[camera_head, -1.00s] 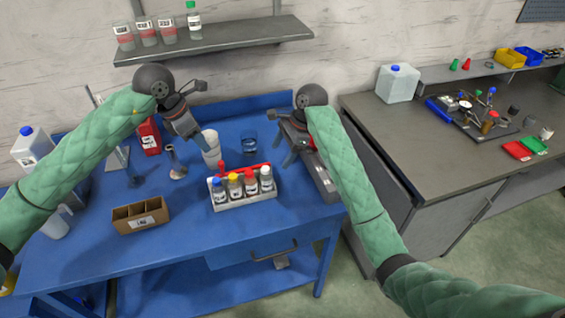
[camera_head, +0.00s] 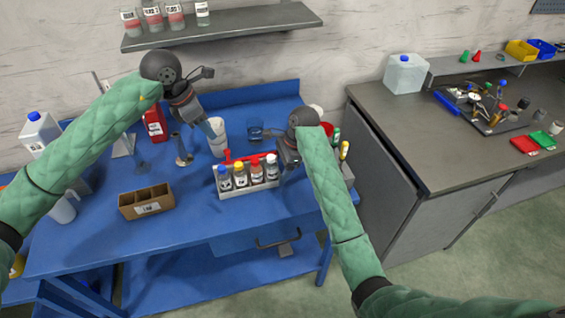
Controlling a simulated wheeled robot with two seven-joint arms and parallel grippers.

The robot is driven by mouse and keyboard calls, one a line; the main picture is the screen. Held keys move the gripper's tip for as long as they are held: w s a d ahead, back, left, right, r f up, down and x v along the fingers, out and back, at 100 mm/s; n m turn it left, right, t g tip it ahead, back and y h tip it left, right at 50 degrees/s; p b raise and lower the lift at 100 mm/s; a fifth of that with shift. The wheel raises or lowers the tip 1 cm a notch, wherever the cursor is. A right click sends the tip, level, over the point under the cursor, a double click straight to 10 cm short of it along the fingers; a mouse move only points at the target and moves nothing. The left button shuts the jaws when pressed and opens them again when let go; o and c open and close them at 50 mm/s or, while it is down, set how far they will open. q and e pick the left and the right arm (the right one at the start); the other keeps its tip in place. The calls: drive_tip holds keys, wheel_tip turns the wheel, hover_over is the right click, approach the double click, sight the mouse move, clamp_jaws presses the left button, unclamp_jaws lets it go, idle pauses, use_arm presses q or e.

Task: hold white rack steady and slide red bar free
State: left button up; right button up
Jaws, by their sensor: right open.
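The white rack (camera_head: 250,190) stands upright on the blue table and holds several small bottles with blue, yellow, red and white caps. The red bar (camera_head: 239,158) runs along the back of the rack behind the bottle caps, with a red upright part at its left end. My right gripper (camera_head: 287,168) is open, close beside the rack's right end; its arm partly hides it, and I cannot tell if it touches. My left gripper (camera_head: 211,136) hangs above the table behind and left of the rack, apart from it; its finger gap is unclear.
A brown divided box (camera_head: 146,203) stands left of the rack. White cups (camera_head: 217,147) and a clear blue glass (camera_head: 255,131) stand behind it. A red container (camera_head: 154,123) is farther left. The table front is clear.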

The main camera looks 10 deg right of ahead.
drive_tip(key=shift+f, duration=0.25)
